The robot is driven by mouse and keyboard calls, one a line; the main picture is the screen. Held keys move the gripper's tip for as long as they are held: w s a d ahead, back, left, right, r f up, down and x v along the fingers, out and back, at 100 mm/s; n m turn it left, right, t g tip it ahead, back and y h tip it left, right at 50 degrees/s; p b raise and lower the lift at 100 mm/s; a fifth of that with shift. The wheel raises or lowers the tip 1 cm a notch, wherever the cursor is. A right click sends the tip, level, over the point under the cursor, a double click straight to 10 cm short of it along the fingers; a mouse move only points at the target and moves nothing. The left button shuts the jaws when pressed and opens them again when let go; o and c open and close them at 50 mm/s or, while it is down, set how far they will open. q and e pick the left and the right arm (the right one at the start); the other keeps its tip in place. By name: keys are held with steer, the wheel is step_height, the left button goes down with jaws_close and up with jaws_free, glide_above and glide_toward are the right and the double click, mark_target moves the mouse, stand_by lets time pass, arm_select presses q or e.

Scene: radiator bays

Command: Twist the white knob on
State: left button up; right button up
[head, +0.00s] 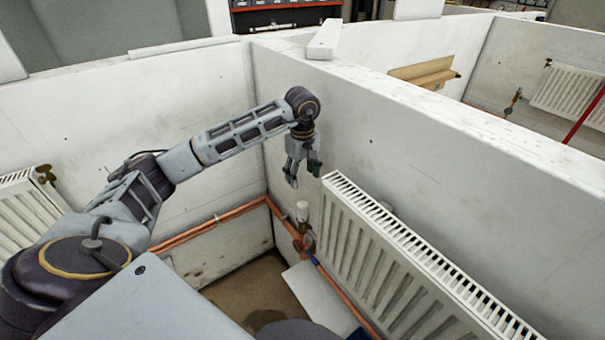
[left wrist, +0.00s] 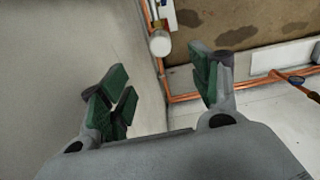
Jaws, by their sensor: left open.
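The white knob (head: 302,207) stands upright on a valve at the left end of the white radiator (head: 385,255), near the wall corner. In the left wrist view the white knob (left wrist: 160,43) shows beyond the fingertips, between the two fingers in the picture. My left gripper (head: 304,177) points down above the knob, apart from it. It is open and empty. Its green-padded fingers (left wrist: 160,78) are spread in the left wrist view. My right gripper is not in view.
Copper pipes (head: 222,217) run along the low walls and below the radiator. A white partition wall (head: 430,150) rises close beside the gripper. A white block (head: 324,40) lies on top of the wall. Another radiator (head: 30,212) is at far left.

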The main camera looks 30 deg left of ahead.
mark_target(303, 203)
arm_select(q)
steer(key=shift+f, duration=0.1)
steer(key=shift+f+p, duration=1.25)
steer(key=shift+f, duration=5.55)
steer(key=c, duration=1.2)
steer(key=shift+s+f+b, duration=0.15)
steer(key=shift+f+b, duration=0.1)
steer(key=shift+b, duration=0.15)
